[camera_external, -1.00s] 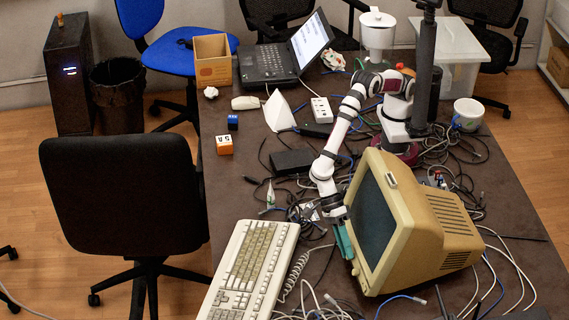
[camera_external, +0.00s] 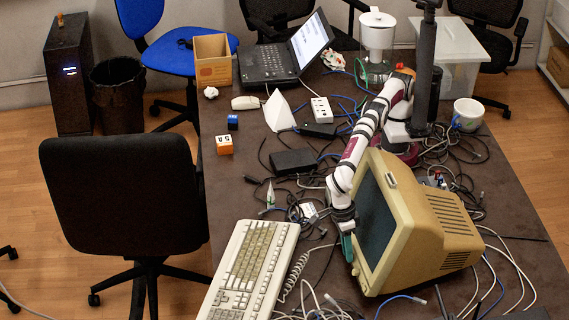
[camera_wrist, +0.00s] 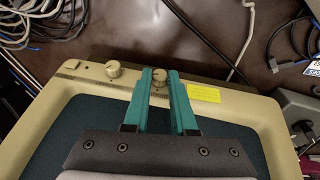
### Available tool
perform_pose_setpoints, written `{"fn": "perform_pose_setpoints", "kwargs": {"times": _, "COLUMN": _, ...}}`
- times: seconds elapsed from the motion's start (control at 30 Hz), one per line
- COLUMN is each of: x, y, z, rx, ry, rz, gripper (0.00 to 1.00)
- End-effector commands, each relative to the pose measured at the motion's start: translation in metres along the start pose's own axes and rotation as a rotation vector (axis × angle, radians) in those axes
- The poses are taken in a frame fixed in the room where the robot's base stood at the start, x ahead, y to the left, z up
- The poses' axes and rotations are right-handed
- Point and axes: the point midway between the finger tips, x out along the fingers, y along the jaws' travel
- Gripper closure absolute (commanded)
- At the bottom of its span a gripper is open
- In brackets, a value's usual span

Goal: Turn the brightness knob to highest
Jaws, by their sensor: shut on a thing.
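The beige CRT monitor (camera_external: 440,215) stands on the dark table, its screen (camera_external: 376,218) facing left. In the wrist view its lower front bezel (camera_wrist: 70,90) carries two round knobs. My gripper (camera_wrist: 160,76) has its teal fingers on either side of one knob (camera_wrist: 159,83), closed on it. The other knob (camera_wrist: 114,69) sits to the left, clear of the fingers. The labels by the knobs are too small to read.
A yellow sticker (camera_wrist: 204,93) is on the bezel right of the gripped knob. A beige keyboard (camera_external: 250,268) lies in front of the monitor. Tangled cables (camera_external: 300,200) and a black box (camera_external: 293,162) lie near my arm.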

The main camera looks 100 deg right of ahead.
Motion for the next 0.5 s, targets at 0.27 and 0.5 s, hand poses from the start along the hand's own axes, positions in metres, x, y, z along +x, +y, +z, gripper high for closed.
{"fn": "perform_pose_setpoints", "kwargs": {"times": 0.27, "x": -0.0004, "y": -0.0001, "z": 0.0007, "rx": 0.007, "ry": -0.001, "rz": -0.013, "gripper": 1.00}}
{"fn": "perform_pose_setpoints", "kwargs": {"times": 0.5, "x": -0.0003, "y": -0.0001, "z": 0.0005, "rx": 0.006, "ry": 0.000, "rz": -0.013, "gripper": 0.74}}
